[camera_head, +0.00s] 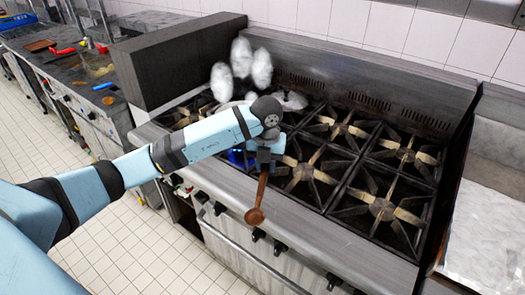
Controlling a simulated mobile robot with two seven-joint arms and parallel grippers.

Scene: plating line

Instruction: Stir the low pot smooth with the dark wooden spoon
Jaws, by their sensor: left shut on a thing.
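A dark wooden spoon (261,192) hangs from my left gripper (264,166), which is shut on it. Its handle points down and its bowl end is lowest, in front of the stove's front edge in the picture. The low pot cannot be made out clearly; my left arm covers the burners at the left of the stove. Pale steam-like puffs (242,60) rise behind the arm there, and a blue glow (237,157) shows just under it. My right gripper is not in view.
The stove (340,165) has several bare burners with dark grates to the right of my gripper. A dark upright panel (180,60) stands at its left. A counter (85,65) with red items and a blue-handled tool is farther left. A metal surface (490,235) lies at right.

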